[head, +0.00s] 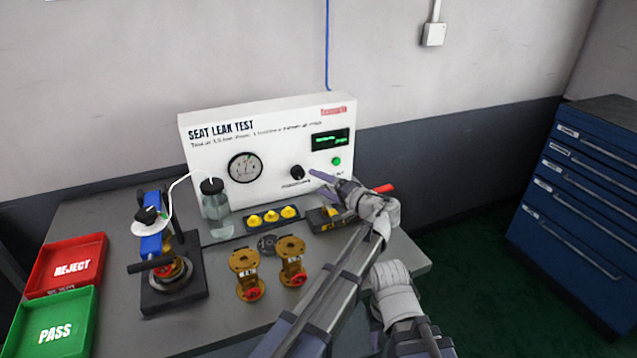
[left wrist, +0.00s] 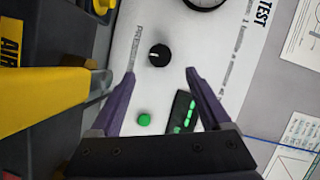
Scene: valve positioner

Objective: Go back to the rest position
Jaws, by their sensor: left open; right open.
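My left gripper (head: 326,186) is open in front of the lower right of the white seat leak test panel (head: 270,138). In the left wrist view its two purple fingers (left wrist: 158,92) are spread and hold nothing. The black pressure knob (left wrist: 159,54) lies between and beyond the fingertips, apart from them; it also shows in the head view (head: 297,172). The green button (left wrist: 144,119) and the display (left wrist: 182,112) show between the fingers. Part of my right arm shows at the bottom of the head view, but I see no fingers of the right gripper.
A dark box with a yellow lever (left wrist: 45,100) is close to the left gripper. A bottle (head: 215,210), yellow parts in a tray (head: 272,225), brass valves (head: 246,275), a clamp fixture (head: 165,260), the red reject tray (head: 70,265) and green pass tray (head: 55,325) crowd the bench. A blue cabinet (head: 580,210) stands right.

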